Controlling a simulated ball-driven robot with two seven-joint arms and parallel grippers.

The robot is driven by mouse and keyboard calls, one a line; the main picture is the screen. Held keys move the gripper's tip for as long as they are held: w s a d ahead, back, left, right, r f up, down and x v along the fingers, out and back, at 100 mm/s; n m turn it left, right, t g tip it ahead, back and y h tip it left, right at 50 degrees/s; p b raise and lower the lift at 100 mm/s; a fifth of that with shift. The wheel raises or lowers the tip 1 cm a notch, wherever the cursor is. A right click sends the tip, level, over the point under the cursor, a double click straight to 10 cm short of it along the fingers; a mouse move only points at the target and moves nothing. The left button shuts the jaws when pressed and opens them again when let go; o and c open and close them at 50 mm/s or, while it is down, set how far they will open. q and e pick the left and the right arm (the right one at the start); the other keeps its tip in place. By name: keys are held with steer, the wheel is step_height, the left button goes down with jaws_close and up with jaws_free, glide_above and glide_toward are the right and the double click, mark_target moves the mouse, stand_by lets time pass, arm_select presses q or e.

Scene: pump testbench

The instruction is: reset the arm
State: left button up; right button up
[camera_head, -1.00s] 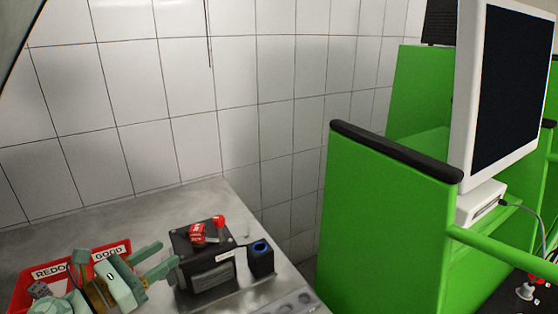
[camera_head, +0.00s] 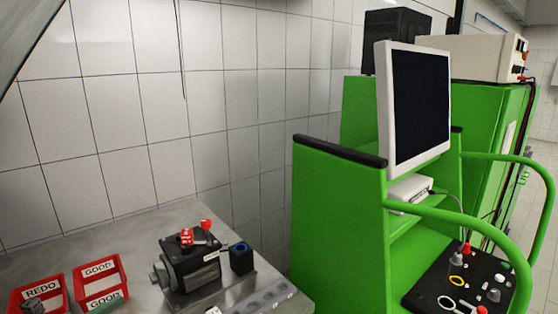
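My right gripper is out of view. The dark pump unit (camera_head: 190,265) stands on the metal bench, with a red valve part (camera_head: 187,237) on top and a blue-ringed black block (camera_head: 241,258) at its right. Nothing touches the pump.
Red bins labelled REDO (camera_head: 40,289) and GOOD (camera_head: 99,270) sit at the bench's left. The metal bench (camera_head: 130,233) is clear behind them. A green cart (camera_head: 335,220) with a monitor (camera_head: 420,105) stands right, bearing a black panel of connectors (camera_head: 430,290).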

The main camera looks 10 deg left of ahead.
arm_select(q)
steer(key=s+d+f+m+g, duration=0.35)
steer(key=d+f+m, duration=0.3)
steer(key=m, duration=0.45)
steer(key=s+d+f+m+g, duration=0.2)
steer(key=d+f+m+g, duration=0.35)
steer(key=m, duration=0.55)
steer(key=s+a+f+m+y, duration=0.2)
steer(key=s+a+m+y, duration=0.3)
steer(key=m+y, duration=0.8)
steer(key=s+d+f+m+g+h, duration=0.1)
steer(key=s+d+f+g+h, duration=0.1)
steer(key=f, duration=1)
steer(key=s+d+f+g+h, duration=0.1)
steer(key=s+d+f+h, duration=0.15)
steer(key=f, duration=1.05)
steer(key=s+f+n+g+h+b, duration=0.1)
steer(key=s+f+n+g+h, duration=0.1)
steer(key=s+f, duration=1.5)
steer(key=s+g, duration=0.1)
steer(key=s, duration=0.1)
steer(key=shift+s+a+n, duration=0.15)
steer(key=shift+s+n, duration=0.15)
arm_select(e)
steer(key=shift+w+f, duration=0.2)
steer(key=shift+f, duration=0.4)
